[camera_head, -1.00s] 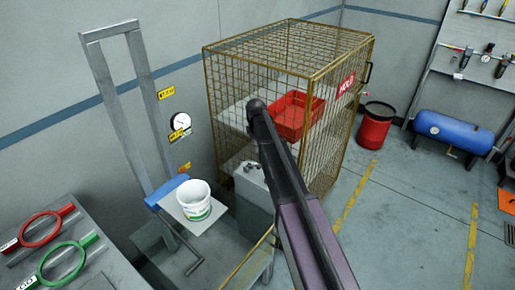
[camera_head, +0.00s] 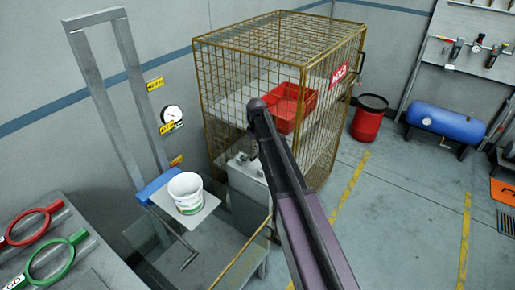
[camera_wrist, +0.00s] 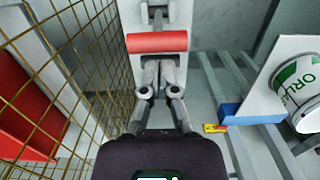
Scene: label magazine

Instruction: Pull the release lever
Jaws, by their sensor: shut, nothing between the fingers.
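A red cylindrical handle bar (camera_wrist: 157,42), which looks like the release lever, lies crosswise on a pale upright fixture (camera_wrist: 178,12) in the wrist view. My gripper (camera_wrist: 159,64) is shut and empty, its fingertips at the lower edge of the red bar in the picture. I cannot tell whether they touch it. In the head view my dark arm reaches up the middle, and the red bar and fingertips cannot be made out. A grey box-shaped unit (camera_head: 247,180) stands just left of the arm.
A wire cage (camera_head: 230,85) with a red crate (camera_head: 290,104) stands behind the arm; its mesh is close on the left in the wrist view. A white bucket (camera_head: 187,194) sits on a small plate to the left.

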